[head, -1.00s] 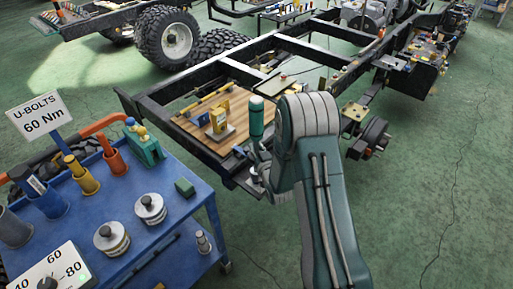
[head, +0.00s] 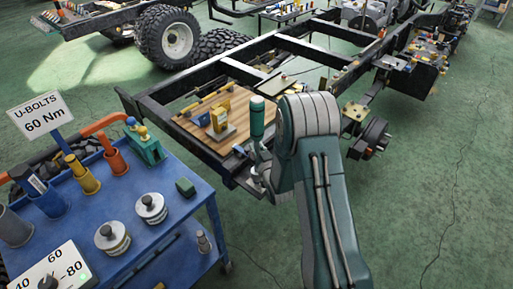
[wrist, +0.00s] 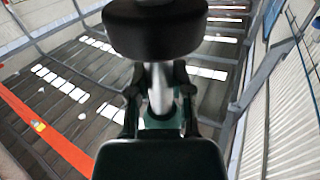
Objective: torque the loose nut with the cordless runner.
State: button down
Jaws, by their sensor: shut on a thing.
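A green cylindrical tool with a dark band, which looks like the cordless runner (head: 257,118), stands upright beside my arm in the head view. My gripper (head: 262,158) is below it, mostly hidden by my arm. In the wrist view the two fingers of my gripper (wrist: 160,92) are shut on the grey shaft of the runner (wrist: 158,30), whose dark rounded end fills the top. The chassis frame (head: 180,75) lies behind the tool. I cannot make out the loose nut.
A blue cart (head: 165,255) at left carries coloured holders, two round canisters and a torque dial (head: 52,270). A sign (head: 42,112) reads "U-BOLTS 60 Nm". A wooden board (head: 195,108) with a yellow tool lies on the frame. Open green floor is at right.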

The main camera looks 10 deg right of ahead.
aim_at(259, 142)
jog(key=shift+f, duration=1.95)
dwell(2.9)
jog(key=shift+r, duration=0.25)
dwell(0.5)
jog(key=shift+r, duration=1.55)
jog(key=shift+r, duration=2.5)
